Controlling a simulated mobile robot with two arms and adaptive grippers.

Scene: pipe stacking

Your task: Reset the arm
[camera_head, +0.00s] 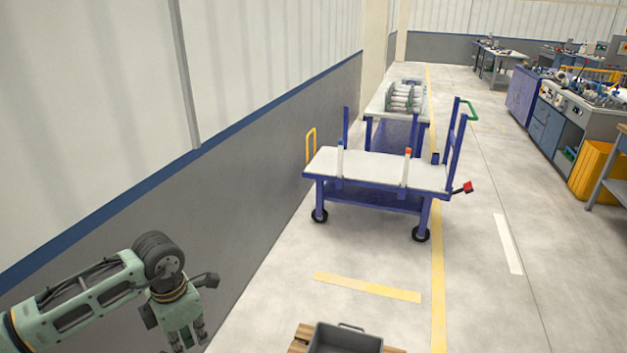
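My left arm comes in from the lower left. Its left gripper (188,340) hangs at the bottom edge, fingers pointing down, in front of the grey lower wall. The fingers look a little apart, but they are small and partly cut off by the frame edge, so I cannot tell how far they are open. I see nothing between them. My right arm and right gripper are not in view. Several pipes (404,98) lie on a white-topped table (378,106) at the back.
A blue cart (375,170) with a bare white top stands mid-view. A grey bin (345,340) sits on a wooden pallet (301,338) at the bottom. Workbenches (565,115) and a yellow container (594,170) line the right. The floor between is clear.

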